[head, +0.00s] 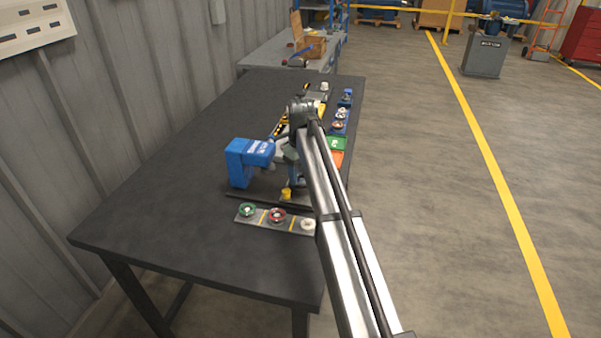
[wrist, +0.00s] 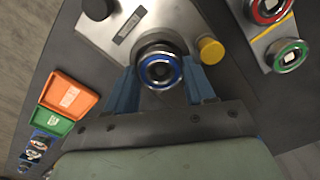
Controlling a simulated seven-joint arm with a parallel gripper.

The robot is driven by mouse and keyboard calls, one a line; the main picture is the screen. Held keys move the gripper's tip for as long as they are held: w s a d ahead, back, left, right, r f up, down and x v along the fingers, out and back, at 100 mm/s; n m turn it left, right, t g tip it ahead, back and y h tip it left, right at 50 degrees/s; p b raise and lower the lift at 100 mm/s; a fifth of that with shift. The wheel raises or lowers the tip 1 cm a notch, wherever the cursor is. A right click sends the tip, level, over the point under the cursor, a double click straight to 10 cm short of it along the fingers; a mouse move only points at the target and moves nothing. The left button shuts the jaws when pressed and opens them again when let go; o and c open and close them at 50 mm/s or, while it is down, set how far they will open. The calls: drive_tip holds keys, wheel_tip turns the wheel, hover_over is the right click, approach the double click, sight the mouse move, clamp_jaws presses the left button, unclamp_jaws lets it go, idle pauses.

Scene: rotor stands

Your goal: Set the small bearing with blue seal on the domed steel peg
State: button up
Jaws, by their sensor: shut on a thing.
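The small bearing with a blue seal (wrist: 160,70) is in the wrist view, held between the blue fingers of my gripper (wrist: 160,84). My gripper is shut on it. Directly behind the bearing is a dark round part (wrist: 157,47) on a light grey plate (wrist: 180,18) with a label. I cannot tell the domed steel peg apart from the bearing's grey centre, or whether the bearing is around it or above it. In the head view my gripper (head: 292,160) is beside the blue machine, and the bearing is hidden.
A yellow knob (wrist: 210,50) stands close right of the bearing; the blue machine (head: 250,160) is left of my gripper. A strip (head: 262,218) holds green, red and white ringed parts in front. Orange (wrist: 68,93) and green (wrist: 57,122) trays lie to one side. The table's left is clear.

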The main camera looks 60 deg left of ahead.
drive_tip(key=o, duration=1.2)
drive_tip(key=shift+o, duration=0.3)
drive_tip(key=shift+o, duration=1.2)
drive_tip(key=shift+r, duration=0.2)
wheel_tip(320, 180, up, 8)
drive_tip(key=shift+f, duration=0.2)
